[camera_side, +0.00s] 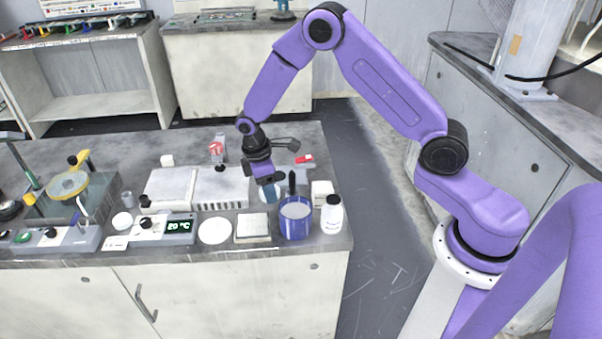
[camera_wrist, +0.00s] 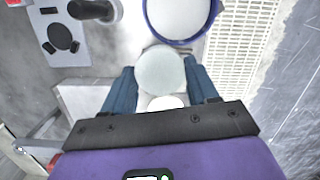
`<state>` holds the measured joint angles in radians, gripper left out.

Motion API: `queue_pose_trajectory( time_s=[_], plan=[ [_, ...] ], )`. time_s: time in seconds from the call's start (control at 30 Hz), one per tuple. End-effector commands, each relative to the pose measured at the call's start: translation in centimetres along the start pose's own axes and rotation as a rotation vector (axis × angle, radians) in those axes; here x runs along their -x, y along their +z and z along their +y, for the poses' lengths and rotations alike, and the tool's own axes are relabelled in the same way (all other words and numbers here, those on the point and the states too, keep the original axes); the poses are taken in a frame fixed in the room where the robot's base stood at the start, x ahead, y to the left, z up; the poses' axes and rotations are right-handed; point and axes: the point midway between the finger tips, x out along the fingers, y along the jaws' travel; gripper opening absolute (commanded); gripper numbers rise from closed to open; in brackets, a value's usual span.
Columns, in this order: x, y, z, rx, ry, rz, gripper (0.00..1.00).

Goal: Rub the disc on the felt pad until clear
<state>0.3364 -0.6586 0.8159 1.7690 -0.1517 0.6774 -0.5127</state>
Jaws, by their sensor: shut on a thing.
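My gripper (camera_side: 270,195) hangs low over the right part of the bench, fingers pointing down. In the wrist view its blue fingers (camera_wrist: 160,84) are closed on the sides of a pale grey-green disc (camera_wrist: 159,70). The disc's face looks cloudy, and its underside is hidden. In the side view the fingers largely cover it. A flat white round piece (camera_side: 215,230) and a pale square block (camera_side: 253,228) lie at the bench front, left of the gripper. I cannot tell which of these, if either, is the felt pad. Contact beneath the disc cannot be seen.
A blue pot (camera_side: 295,220) with pale contents stands just front right of my gripper, also in the wrist view (camera_wrist: 150,28). A white bottle (camera_side: 331,214) stands beside it. A controller reading 20 °C (camera_side: 166,228) is left. The bench's right edge is close by.

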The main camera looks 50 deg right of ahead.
Motion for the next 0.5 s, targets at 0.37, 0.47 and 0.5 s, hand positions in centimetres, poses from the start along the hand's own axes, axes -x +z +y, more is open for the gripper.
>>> queue_pose_trajectory(
  time_s=[0.37,0.47,0.5],
  plan=[
    [-2.6,-5.8,0.1,-0.166,-0.032,-0.001,0.34],
    [-3.0,-6.1,0.1,-0.173,-0.034,-0.003,0.34],
    [-3.2,-6.1,0.1,-0.174,-0.035,-0.003,0.34]
  ],
)
